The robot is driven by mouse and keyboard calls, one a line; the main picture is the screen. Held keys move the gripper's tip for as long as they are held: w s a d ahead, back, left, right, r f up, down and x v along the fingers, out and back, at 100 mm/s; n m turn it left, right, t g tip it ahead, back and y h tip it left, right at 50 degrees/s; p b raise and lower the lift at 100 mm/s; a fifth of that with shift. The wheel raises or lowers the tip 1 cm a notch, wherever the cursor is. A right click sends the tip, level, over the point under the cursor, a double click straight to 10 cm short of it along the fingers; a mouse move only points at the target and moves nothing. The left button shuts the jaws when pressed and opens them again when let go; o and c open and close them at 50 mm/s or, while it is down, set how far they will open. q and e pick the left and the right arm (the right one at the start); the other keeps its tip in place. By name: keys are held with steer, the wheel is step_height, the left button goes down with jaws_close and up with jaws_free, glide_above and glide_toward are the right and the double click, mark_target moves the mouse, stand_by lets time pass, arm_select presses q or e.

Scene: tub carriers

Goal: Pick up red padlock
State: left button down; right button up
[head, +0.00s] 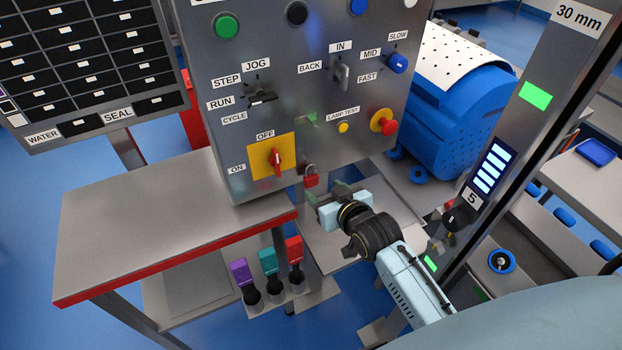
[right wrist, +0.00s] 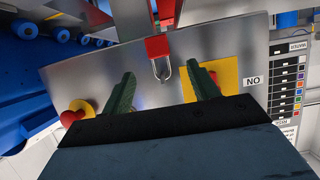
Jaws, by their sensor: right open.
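The red padlock (head: 311,181) is at the lower part of the grey control panel (head: 225,160), just right of the yellow plate with the red ON/OFF switch (head: 275,158). Its metal shackle shows above the red body in the head view. My right gripper (head: 327,192) is open, with its green fingers just below and right of the padlock. In the right wrist view the padlock (right wrist: 158,46) shows upside down, beyond the open fingers (right wrist: 161,75) and roughly centred between them. Nothing is held. My left gripper is out of view.
A grey table with a red edge (head: 177,258) stands at the left. Purple, teal and red handles (head: 268,262) stand below its right end. A yellow-and-red button (head: 384,122) sits right of the padlock. A post (head: 520,120) rises at the right.

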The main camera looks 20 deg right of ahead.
mark_target(313, 178)
steer(key=shift+f+x, duration=0.2)
steer(key=shift+x, duration=1.85)
steer(key=shift+f+x, duration=0.25)
steer(key=shift+x, duration=1.75)
steer(key=shift+s+d, duration=0.1)
steer(key=shift+s, duration=0.05)
steer(key=c, duration=1.1)
steer(key=shift+r, duration=0.1)
steer(key=shift+r, duration=0.55)
steer(key=shift+s+r, duration=0.1)
steer(key=shift+s, duration=0.25)
steer(key=s+b, duration=0.1)
steer(key=s, duration=1.6)
steer(key=shift+s+d, duration=0.2)
steer(key=shift+d, duration=0.15)
